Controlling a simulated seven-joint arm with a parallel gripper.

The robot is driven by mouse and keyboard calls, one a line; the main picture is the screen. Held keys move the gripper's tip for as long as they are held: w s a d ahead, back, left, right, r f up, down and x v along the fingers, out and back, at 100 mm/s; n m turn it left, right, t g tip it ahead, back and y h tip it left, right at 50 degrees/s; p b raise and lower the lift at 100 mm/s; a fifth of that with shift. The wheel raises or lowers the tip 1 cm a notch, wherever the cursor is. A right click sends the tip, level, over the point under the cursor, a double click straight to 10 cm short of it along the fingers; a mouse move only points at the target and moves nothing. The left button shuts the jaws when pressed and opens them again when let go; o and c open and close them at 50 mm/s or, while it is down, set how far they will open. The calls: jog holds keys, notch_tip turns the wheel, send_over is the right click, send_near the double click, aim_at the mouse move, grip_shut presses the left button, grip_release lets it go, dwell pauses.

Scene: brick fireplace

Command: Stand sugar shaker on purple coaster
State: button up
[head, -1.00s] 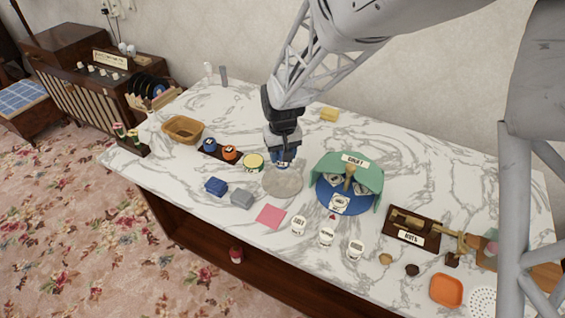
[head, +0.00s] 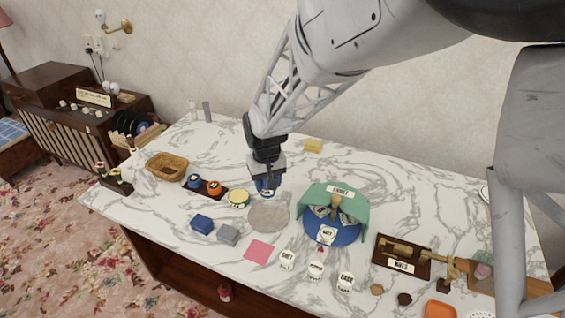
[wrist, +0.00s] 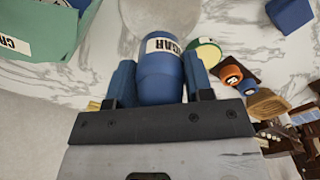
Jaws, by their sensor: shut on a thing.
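The sugar shaker is a blue, rounded vessel with a white label (wrist: 160,78) in the wrist view. My gripper (wrist: 160,85) is shut on it, one blue finger at each side. In the head view my gripper (head: 267,182) points down just behind a grey round disc (head: 268,217), with the shaker's lower part (head: 267,193) showing below it. I cannot tell whether the shaker touches the tabletop. I make out no clearly purple coaster; a pink flat square (head: 259,251) lies in front of the disc.
A yellow-topped jar (head: 239,198) stands left of the disc. Blue (head: 202,223) and grey (head: 228,235) blocks lie front left. A green-draped blue stand (head: 335,205) is at the right. Labelled white cups (head: 316,270) stand near the front edge.

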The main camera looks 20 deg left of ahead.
jog(key=w+a+f+m, duration=0.1)
jog(key=w+f+m, duration=0.3)
jog(key=w+m, duration=0.5)
jog(key=w, duration=0.3)
jog(key=shift+f, duration=0.15)
jog(key=w+a, duration=0.3)
jog(key=w, duration=0.1)
jog(key=w+a+f, duration=0.1)
jog(key=w+a, duration=0.2)
jog(key=w, duration=0.1)
jog(key=w+a, duration=0.3)
jog(key=w, duration=0.1)
jog(key=shift+w+a+f, duration=0.25)
jog(key=shift+w+a, duration=0.1)
dwell(0.4)
jog(key=shift+f, duration=1.75)
jog(key=shift+f, duration=0.1)
jog(key=o, duration=1)
